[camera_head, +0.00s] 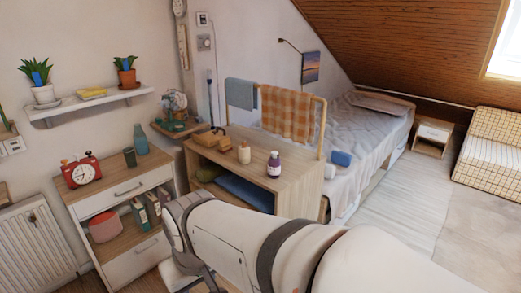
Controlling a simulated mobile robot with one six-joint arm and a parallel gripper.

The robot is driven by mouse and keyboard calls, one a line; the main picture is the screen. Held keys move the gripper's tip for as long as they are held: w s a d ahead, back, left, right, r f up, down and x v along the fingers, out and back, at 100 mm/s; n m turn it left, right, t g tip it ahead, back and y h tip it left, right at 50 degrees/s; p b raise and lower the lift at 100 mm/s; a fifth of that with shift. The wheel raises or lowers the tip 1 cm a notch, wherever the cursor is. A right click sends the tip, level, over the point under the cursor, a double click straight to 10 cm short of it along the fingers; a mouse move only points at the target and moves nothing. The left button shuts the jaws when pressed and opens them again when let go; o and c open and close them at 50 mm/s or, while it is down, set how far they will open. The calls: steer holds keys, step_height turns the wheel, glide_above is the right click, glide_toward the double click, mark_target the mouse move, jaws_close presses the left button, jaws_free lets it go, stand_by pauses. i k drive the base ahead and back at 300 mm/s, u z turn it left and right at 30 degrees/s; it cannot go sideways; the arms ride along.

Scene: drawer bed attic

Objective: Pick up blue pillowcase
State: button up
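A dark blue folded cloth or pillow (246,191) lies in the open compartment of the wooden bench, low on its front side, and looks most like the blue pillowcase. My white arm reaches in from the lower right and hides part of the bench front below the blue cloth. A smaller blue and white item (341,158) sits on the near edge of the bed, and a grey-blue cloth (240,93) hangs on the rail. My gripper cannot be made out; the arm's end bends down towards the bottom edge.
A drawer cabinet (122,189) with a red clock (82,171) stands left. The bed (362,135) is behind; floor (400,215) is clear at right.

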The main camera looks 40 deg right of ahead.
mark_target(338, 157)
steer(key=z, duration=2.6)
steer(key=k, duration=1.1)
steer(key=z, duration=0.95)
steer(key=i, duration=1.85)
steer(key=u, duration=0.55)
steer(key=i, duration=1.6)
steer(key=u, duration=0.75)
steer(key=i, duration=1.6)
steer(key=u, duration=0.7)
